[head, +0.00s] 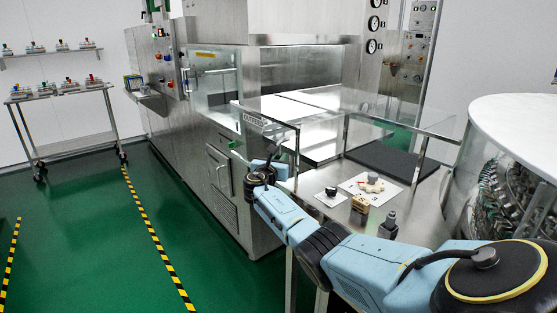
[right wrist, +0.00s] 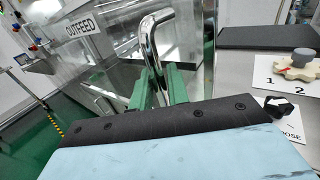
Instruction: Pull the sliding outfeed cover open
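The outfeed cover (head: 268,128) is a clear panelled hood with metal edges and an OUTFEED label, at the machine's outfeed end. The label also shows on the panel in the right wrist view (right wrist: 82,30). A bent chrome handle (right wrist: 149,42) stands out from the cover. My right gripper (right wrist: 158,72) has its green fingers on either side of the handle's lower part, and the bar fills the narrow gap between them, so it looks shut on the handle. In the head view my right gripper (head: 280,168) is at the cover's front corner, its fingertips largely hidden. My left gripper is not in view.
Below the cover is a steel table with a dark mat (head: 392,160), a white card with a cream knob (head: 371,184), and small blocks. A round white-topped machine (head: 520,115) stands right. A steel cart (head: 70,95) stands far left. The green floor in front is clear.

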